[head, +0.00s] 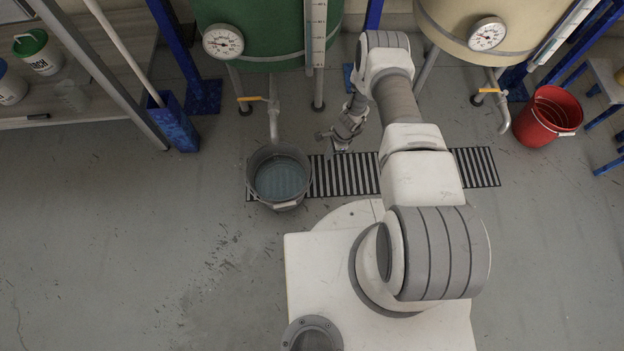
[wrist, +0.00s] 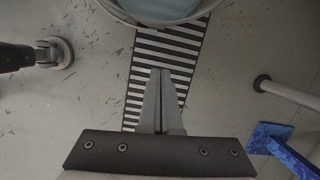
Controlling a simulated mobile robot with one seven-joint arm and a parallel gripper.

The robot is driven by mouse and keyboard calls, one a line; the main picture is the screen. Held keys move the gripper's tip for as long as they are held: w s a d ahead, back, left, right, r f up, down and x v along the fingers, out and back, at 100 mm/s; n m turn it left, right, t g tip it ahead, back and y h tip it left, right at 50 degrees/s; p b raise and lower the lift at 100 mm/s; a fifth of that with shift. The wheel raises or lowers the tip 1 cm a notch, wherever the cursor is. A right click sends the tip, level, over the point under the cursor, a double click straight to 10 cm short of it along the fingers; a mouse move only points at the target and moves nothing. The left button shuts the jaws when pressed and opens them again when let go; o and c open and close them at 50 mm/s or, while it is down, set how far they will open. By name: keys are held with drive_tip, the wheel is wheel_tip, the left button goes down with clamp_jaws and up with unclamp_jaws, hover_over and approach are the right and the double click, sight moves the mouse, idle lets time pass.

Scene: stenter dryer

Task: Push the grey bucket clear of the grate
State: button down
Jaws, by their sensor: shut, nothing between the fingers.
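The grey bucket (head: 278,178) stands upright on the left end of the floor grate (head: 344,174), with bluish liquid in it. The bucket covers that end of the grate, and the rest of the slats show to its right, partly hidden by my arm. My gripper (head: 322,135) is shut and empty, just right of the bucket and apart from it.
A green tank (head: 265,30) with a tap pipe (head: 273,120) stands behind the bucket. A cream tank stands at the right, with a red bucket (head: 549,116) beside it. The floor left of the grey bucket (head: 130,230) is clear.

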drive_tip(key=s+a+f+b, duration=0.1)
drive_tip(key=a+f+b, duration=0.2)
drive_tip(key=f, duration=0.3)
drive_tip(key=s+a+f+b, duration=0.1)
drive_tip(key=a+f+b, duration=0.1)
drive_tip(key=f, duration=0.5)
drive_tip(key=shift+s+a+f+m+b, duration=0.25)
drive_tip(key=shift+s+a+m+b, duration=0.15)
drive_tip(key=shift+a, duration=0.25)
